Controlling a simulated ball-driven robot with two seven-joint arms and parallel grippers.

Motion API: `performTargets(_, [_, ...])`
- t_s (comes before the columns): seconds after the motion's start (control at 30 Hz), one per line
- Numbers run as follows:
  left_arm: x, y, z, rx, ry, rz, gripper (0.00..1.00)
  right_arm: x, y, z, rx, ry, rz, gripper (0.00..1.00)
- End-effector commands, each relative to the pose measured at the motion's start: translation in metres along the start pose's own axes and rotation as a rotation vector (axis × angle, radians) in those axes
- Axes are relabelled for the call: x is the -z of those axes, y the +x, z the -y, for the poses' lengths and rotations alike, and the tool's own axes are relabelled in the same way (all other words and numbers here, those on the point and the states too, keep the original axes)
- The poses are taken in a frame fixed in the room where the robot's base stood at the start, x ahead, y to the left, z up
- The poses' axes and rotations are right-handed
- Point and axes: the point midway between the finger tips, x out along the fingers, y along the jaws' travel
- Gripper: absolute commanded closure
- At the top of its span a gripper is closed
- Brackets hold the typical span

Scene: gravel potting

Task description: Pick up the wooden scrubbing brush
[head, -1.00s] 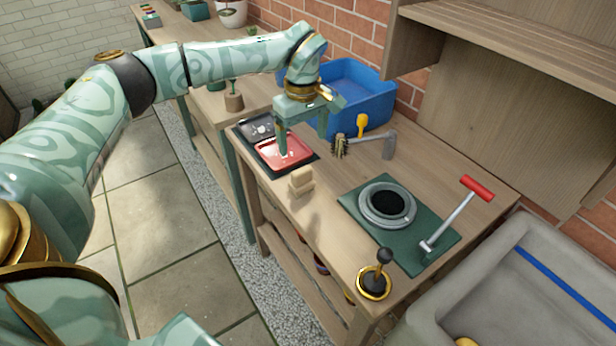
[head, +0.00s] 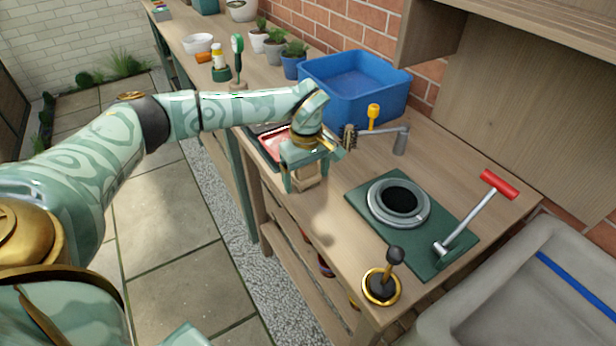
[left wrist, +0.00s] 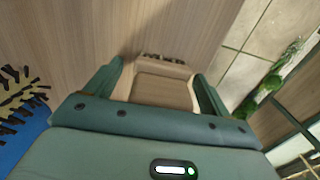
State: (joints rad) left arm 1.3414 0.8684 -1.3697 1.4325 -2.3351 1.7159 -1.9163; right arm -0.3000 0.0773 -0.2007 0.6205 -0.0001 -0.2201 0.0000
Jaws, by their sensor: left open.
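A pale wooden block (head: 308,178), which I take for the scrubbing brush, is on the workbench near its front edge. It shows in the left wrist view (left wrist: 160,88) with small dark marks along its far end; I cannot make out bristles. My left gripper (head: 306,184) is open, pointing down over it. In the left wrist view the two fingers (left wrist: 160,70) stand on either side of the block, with narrow gaps. The hand hides part of the block in the head view. My right gripper is not in view.
A dark bristled tool (head: 347,137) is behind the hand, near a grey metal post (head: 400,142) and a blue tub (head: 355,88). A red tray (head: 274,146) lies left. A green mat (head: 455,243) and a black-knobbed tool (head: 381,285) are to the right.

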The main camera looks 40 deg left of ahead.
Motion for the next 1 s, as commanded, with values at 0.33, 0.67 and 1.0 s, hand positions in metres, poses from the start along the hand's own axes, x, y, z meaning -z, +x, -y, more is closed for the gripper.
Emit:
performTargets(0.33, [0.0,-0.002,0.0,-0.002,0.0,-0.001,0.68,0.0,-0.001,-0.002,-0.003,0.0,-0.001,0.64])
performTargets(0.67, [0.0,-0.009,-0.001,-0.004,0.0,-0.002,0.68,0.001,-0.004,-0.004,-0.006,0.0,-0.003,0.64])
performTargets(1.0, [-0.007,-0.074,0.025,-0.009,0.001,-0.005,0.68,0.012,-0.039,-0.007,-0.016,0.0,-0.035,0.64])
